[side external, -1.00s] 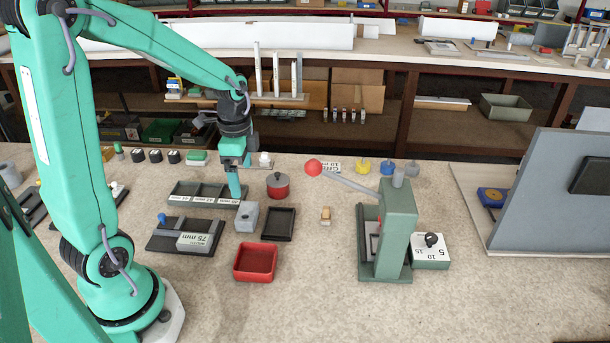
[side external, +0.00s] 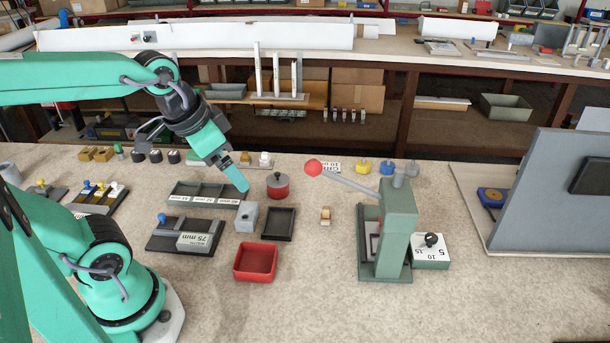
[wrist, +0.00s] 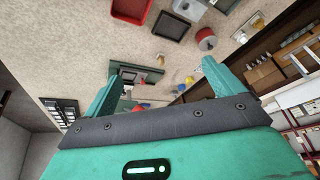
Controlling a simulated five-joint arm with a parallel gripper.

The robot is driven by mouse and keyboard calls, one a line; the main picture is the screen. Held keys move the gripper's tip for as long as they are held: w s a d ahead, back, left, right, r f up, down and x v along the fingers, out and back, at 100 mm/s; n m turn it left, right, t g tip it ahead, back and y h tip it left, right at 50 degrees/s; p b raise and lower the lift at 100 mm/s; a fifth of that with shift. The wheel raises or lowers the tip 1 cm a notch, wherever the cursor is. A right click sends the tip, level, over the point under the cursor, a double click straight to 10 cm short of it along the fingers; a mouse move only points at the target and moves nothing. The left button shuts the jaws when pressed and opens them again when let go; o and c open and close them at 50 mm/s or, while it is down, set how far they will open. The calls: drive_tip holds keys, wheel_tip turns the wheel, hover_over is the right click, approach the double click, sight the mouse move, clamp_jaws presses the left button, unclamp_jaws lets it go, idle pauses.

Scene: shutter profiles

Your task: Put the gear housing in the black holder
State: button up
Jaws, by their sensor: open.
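A grey block with a round hole in its top, which looks like the gear housing (side external: 246,217), stands on the bench left of a shallow black tray. That tray, which looks like the black holder (side external: 279,223), is empty; it also shows in the wrist view (wrist: 172,26). My gripper (side external: 244,187) is tilted, its tip pointing down and right, behind and above the grey block and apart from it in the picture. In the wrist view my gripper (wrist: 160,85) has its fingers spread wide with nothing between them.
A red tray (side external: 256,262) lies in front of the block. A grey compartment tray (side external: 203,197) is behind it, a red pot with a grey lid (side external: 278,186) behind the black tray. A green lever press (side external: 390,230) stands to the right.

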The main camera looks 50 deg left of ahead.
drive_tip(key=shift+o, duration=0.5)
drive_tip(key=shift+s+d+r+n+t, duration=0.2)
drive_tip(key=shift+s+d+n, duration=0.15)
drive_tip(key=shift+s, duration=0.1)
drive_tip(key=shift+s+d+r+n+t, duration=0.15)
drive_tip(key=shift+s+d+n+t, duration=0.05)
drive_tip(key=shift+s+n, duration=0.2)
drive_tip(key=n+g, duration=0.5)
drive_tip(key=n, duration=2)
approach(247, 211)
drive_tip(key=shift+d, duration=0.25)
drive_tip(key=shift+w+a+f+n+g, duration=0.1)
drive_tip(key=shift+a+f+n+g, duration=0.25)
drive_tip(key=shift+f+n, duration=0.5)
drive_tip(key=shift+f, duration=1.25)
drive_tip(key=shift+f, duration=0.1)
drive_tip(key=shift+w+f, duration=0.1)
drive_tip(key=shift+f, duration=2.35)
